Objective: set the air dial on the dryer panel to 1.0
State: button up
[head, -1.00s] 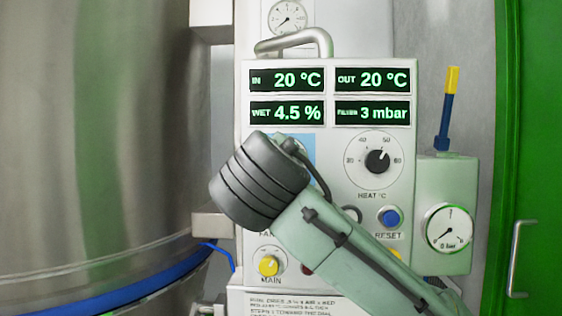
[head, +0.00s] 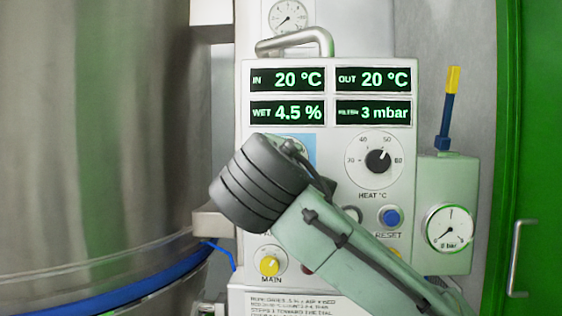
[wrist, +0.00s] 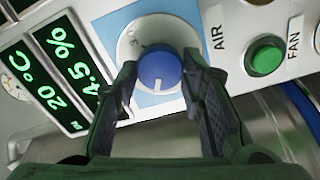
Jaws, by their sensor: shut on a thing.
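The dryer panel (head: 327,188) is a pale upright box with four green readouts. The air dial is a blue knob (wrist: 159,68) with a white pointer line, on a white disc over a blue square, beside the AIR label (wrist: 217,38) in the wrist view. My gripper (wrist: 160,82) has a finger on each side of the knob and is shut on it. In the head view my arm covers the knob, and only part of the blue square (head: 306,147) shows.
The black heat dial (head: 378,161), blue reset button (head: 390,217) and yellow main switch (head: 269,265) sit on the panel. A green fan button (wrist: 264,57) is close to the right finger. A bent handle (head: 293,42) is above. A large steel vessel (head: 95,130) stands left.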

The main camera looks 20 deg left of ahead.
jog(key=o, duration=1.1)
jog(key=shift+o, duration=0.2)
jog(key=shift+s, duration=0.1)
jog(key=v, duration=1.2)
